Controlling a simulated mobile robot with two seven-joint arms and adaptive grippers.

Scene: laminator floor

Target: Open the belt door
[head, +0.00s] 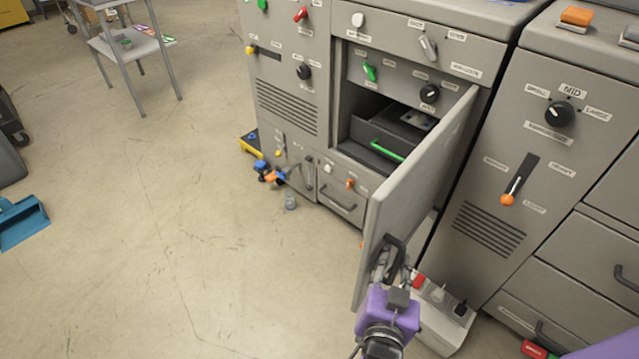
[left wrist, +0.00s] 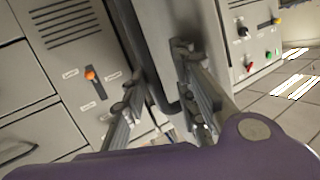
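The belt door (head: 415,185) is a grey panel standing swung wide open from the middle cabinet, its hinge side at the right of the bay. Inside the bay is a dark drawer-like unit with a green bar (head: 386,149). My left gripper (head: 388,262), on a purple wrist, is at the door's lower near end, by its dark handle. In the left wrist view its two fingers (left wrist: 165,85) are apart, with the dark handle (left wrist: 160,95) and the grey door (left wrist: 160,35) between and beyond them. Contact with the handle is unclear. My right gripper is out of view.
The right cabinet (head: 490,240) with an orange-knobbed lever stands close behind the door. A pale box with switches (head: 440,310) lies on the floor by my left gripper. Small items lie near the cabinet foot (head: 270,173). The floor to the left is mostly clear.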

